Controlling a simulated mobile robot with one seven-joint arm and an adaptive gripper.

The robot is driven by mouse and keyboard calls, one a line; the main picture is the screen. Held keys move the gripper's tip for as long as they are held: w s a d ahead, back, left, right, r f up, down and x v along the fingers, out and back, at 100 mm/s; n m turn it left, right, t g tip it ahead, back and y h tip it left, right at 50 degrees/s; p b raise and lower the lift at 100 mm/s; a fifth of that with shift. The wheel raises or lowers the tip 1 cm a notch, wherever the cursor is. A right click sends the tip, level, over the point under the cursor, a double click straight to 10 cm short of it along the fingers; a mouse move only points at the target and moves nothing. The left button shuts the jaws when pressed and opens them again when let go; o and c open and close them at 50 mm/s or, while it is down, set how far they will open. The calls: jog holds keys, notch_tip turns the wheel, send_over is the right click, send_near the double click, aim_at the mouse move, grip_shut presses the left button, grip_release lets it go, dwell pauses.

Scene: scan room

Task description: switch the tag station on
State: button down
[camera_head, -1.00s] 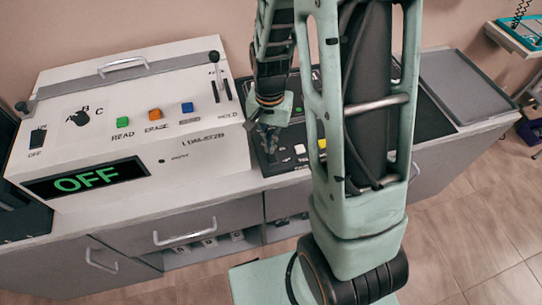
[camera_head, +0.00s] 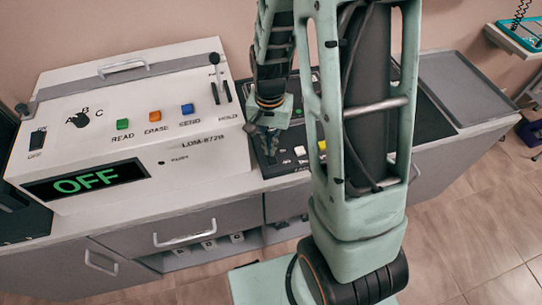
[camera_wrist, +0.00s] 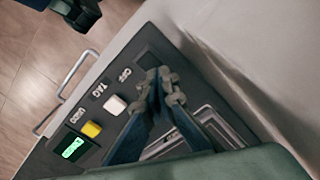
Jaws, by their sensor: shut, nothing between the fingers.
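The tag station is a dark panel (camera_wrist: 122,80) on the counter, lettered TAG and OFF in the wrist view. It has a white button (camera_wrist: 115,105), a yellow button (camera_wrist: 91,129) and a small lit green display (camera_wrist: 72,147), too small to read. A dark switch (camera_wrist: 148,61) sits by the OFF lettering. My gripper (camera_wrist: 166,88) is shut and empty, its fingertips close to this switch; I cannot tell whether they touch it. In the head view my gripper (camera_head: 264,146) is over the left part of the station, and my arm hides much of it.
A large white console (camera_head: 140,120) stands to the left, with a display (camera_head: 86,181) reading OFF, coloured buttons and its own switch (camera_head: 38,139). A grey tray (camera_head: 465,88) lies at the counter's right end. Drawer handles (camera_head: 184,235) stick out at the front.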

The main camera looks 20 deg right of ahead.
jog(key=shift+r+p, duration=2.3)
jog(key=shift+r, duration=0.85)
jog(key=shift+f, duration=0.1)
